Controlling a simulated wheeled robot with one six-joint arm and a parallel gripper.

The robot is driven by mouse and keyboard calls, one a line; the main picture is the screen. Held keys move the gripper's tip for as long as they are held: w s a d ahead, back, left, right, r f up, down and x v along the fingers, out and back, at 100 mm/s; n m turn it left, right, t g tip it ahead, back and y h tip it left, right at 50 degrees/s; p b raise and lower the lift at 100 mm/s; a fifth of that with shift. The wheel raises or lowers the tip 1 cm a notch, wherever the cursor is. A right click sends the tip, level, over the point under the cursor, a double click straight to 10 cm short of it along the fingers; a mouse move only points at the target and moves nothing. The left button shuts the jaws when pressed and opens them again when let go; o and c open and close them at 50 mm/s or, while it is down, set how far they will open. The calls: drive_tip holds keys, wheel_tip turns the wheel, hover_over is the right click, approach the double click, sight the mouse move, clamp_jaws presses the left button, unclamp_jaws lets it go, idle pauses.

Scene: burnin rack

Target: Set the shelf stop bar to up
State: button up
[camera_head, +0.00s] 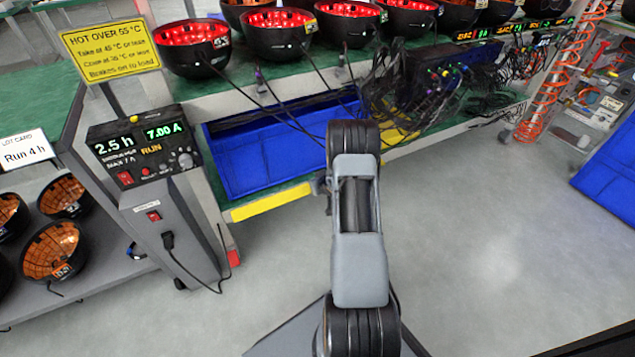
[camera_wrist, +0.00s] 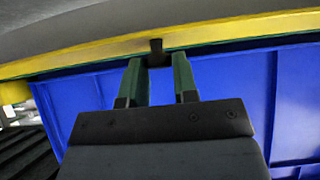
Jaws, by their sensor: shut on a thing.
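The yellow stop bar (camera_head: 270,202) runs along the front edge of the lower shelf, partly hidden behind my arm. In the wrist view the yellow bar (camera_wrist: 90,52) crosses the top of the picture, with a small black grip (camera_wrist: 156,45) standing out from it. My gripper (camera_wrist: 157,64) has its two fingers on either side of this black grip and is shut on it. In the head view my arm hides most of the gripper. I cannot tell from these frames whether the bar is up or down.
Red-lit bowl-shaped lamps (camera_head: 280,33) line the shelf above, with cables hanging down. A grey power unit (camera_head: 140,150) reading 2.5 h and 7.00 A stands at the left.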

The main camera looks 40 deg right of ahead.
drive_tip(key=shift+w+a+r+g+y+p, duration=0.15)
drive_tip(key=shift+w+r+g+p, duration=0.4)
drive_tip(key=shift+p, duration=2.65)
drive_tip(key=shift+w+d+r+g+y+p, duration=0.2)
drive_tip(key=shift+g+p, duration=0.65)
drive_tip(key=shift+p, duration=2.35)
drive_tip(key=shift+w+g+p, duration=0.1)
drive_tip(key=shift+g+p, duration=0.3)
drive_tip(key=shift+p, duration=2.35)
drive_tip(key=shift+s+f+p, duration=0.2)
drive_tip(key=shift+p, duration=0.1)
drive_tip(key=o, duration=0.9)
drive_tip(key=shift+r, duration=0.1)
drive_tip(key=shift+c, duration=0.2)
drive_tip(key=p+v, duration=0.2)
drive_tip(key=v, duration=1.1)
drive_tip(key=shift+r, duration=0.45)
